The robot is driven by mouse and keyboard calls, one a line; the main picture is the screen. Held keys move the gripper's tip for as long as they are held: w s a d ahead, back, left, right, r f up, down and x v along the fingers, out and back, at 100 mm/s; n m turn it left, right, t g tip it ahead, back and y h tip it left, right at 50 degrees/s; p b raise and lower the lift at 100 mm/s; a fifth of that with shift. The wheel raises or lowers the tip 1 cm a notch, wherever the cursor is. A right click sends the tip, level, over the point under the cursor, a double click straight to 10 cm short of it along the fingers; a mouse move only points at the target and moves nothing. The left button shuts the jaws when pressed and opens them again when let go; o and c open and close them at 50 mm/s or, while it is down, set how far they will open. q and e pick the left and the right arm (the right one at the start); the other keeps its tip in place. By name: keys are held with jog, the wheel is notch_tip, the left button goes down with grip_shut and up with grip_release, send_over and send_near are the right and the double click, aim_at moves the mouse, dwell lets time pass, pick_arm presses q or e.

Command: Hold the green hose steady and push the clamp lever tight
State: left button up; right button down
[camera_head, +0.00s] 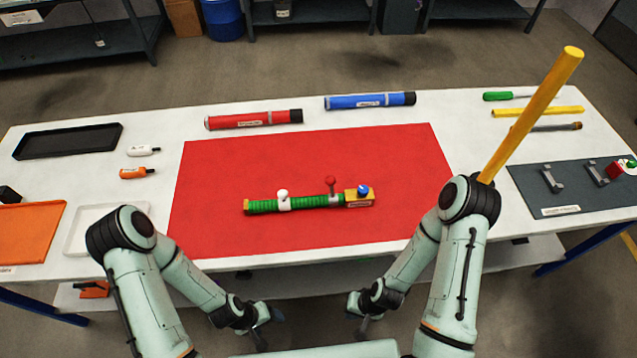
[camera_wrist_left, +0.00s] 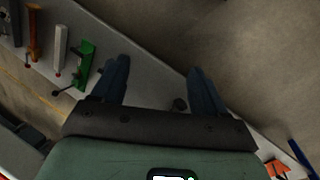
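The green hose (camera_head: 310,201) lies on the red mat (camera_head: 240,160) in the middle of the table. A white clamp-like part with a white knob (camera_head: 283,199) sits around it at its left. A red-knobbed lever (camera_head: 330,184) stands upright near its right end, beside a yellow block (camera_head: 359,199) with a blue knob. My left gripper (camera_head: 270,325) is below the table's front edge, apart from the hose; the left wrist view (camera_wrist_left: 160,85) shows its fingers spread and empty. My right gripper (camera_head: 360,318) is also below the front edge, and its fingers are too small to judge.
Red (camera_head: 250,120) and blue (camera_head: 368,100) tubes lie behind the mat. A yellow bar (camera_head: 533,113) slants up behind my right arm. Trays stand at left, and a grey mat with brackets (camera_head: 575,188) at right. A lower shelf (camera_wrist_left: 150,65) with tools shows in the left wrist view.

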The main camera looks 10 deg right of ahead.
pick_arm(q)
jog(key=w+d+r+m+g+h, duration=0.1)
jog(key=w+d+r+m+g, duration=0.25)
jog(key=d+r, duration=0.45)
jog(key=w+d+r+m+g+h, duration=0.2)
jog(key=d+r+m, duration=0.25)
jog(key=d, duration=0.65)
jog(key=w+a+r+n+t+y, duration=0.1)
jog(key=w+r+n, duration=0.1)
jog(key=w+n, duration=0.1)
jog(key=w+a+r+n+y, duration=0.1)
jog(key=w+a+r+n, duration=0.1)
jog(key=w, duration=0.4)
jog(key=w+a+r+n+t, duration=0.1)
jog(key=w+a+n, duration=0.1)
jog(key=w+n, duration=0.2)
jog(key=shift+w+r+t+y+b, duration=0.2)
jog(key=shift+r+t+y+b, duration=0.1)
jog(key=shift+r+t+y, duration=0.1)
jog(key=w+a+r+n+t+y, duration=0.1)
jog(key=w+a+r+n+t, duration=0.1)
jog(key=w+a+r+n, duration=0.45)
jog(key=n+y, duration=0.3)
jog(key=n, duration=0.4)
send_over(245, 206)
jog(key=shift+t, duration=0.35)
jog(key=f, duration=1.1)
jog(key=shift+w+a, duration=0.1)
jog(key=shift+w, duration=0.25)
